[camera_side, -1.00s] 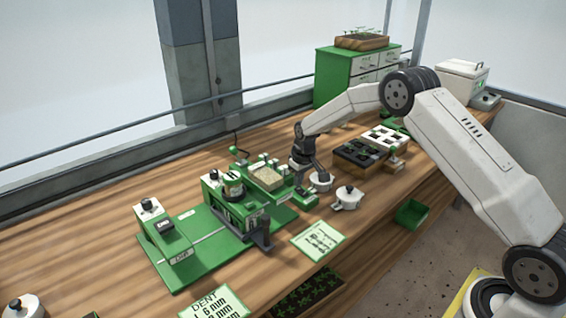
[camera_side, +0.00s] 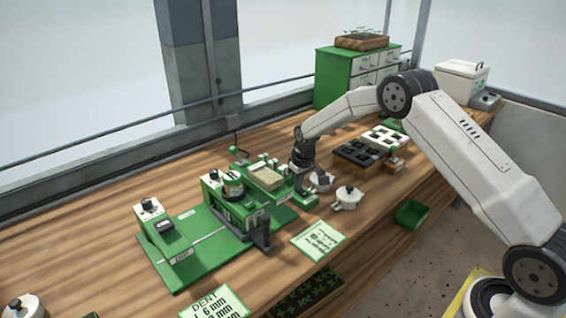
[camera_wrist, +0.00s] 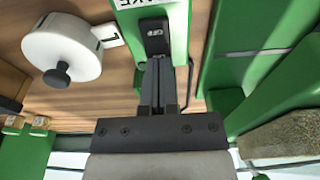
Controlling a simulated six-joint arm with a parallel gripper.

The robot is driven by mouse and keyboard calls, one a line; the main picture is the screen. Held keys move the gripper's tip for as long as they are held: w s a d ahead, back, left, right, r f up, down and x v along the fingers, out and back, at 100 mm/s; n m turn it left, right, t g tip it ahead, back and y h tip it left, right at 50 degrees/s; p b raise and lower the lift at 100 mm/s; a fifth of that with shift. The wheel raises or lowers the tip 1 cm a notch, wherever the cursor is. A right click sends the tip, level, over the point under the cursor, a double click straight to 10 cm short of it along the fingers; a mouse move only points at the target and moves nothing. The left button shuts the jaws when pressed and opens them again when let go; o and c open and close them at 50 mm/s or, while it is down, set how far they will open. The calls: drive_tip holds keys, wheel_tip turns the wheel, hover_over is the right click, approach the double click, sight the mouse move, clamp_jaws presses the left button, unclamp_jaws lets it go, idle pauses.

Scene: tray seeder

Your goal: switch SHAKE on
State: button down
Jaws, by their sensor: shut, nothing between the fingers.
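The SHAKE switch is a black rocker (camera_wrist: 155,36) on a green housing (camera_wrist: 178,12) at the top middle of the wrist view. A white label ending in "AKE" (camera_wrist: 142,3) is cut off by the top edge. My gripper (camera_wrist: 157,62) is shut and empty, with its fingertips right at the near edge of the rocker. I cannot tell whether they touch it. In the side view my gripper (camera_side: 300,188) points down at the small green housing (camera_side: 306,201), and the rocker is hidden there.
Green machine parts and a tan seed bed (camera_side: 266,178) stand close on the other side. A dark tray (camera_side: 358,153) lies behind.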

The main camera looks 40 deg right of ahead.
sight(299, 191)
drive_tip(key=shift+f, duration=0.2)
drive_tip(key=shift+r, duration=3.55)
drive_tip(key=shift+s+a+r, duration=0.25)
drive_tip(key=shift+s+a, duration=0.05)
drive_tip(key=shift+s, duration=0.05)
drive_tip(key=s+a+r, duration=0.1)
drive_tip(key=s+a, duration=0.2)
drive_tip(key=s, duration=0.6)
drive_tip(key=s+a+r, duration=0.1)
drive_tip(key=s+a, duration=0.2)
drive_tip(key=s, duration=0.7)
drive_tip(key=s+a+r, duration=0.1)
drive_tip(key=s+a, duration=0.3)
drive_tip(key=s, duration=0.6)
drive_tip(key=shift+s+r+t, duration=0.2)
drive_tip(key=shift+s+t, duration=0.05)
drive_tip(key=shift+t, duration=0.15)
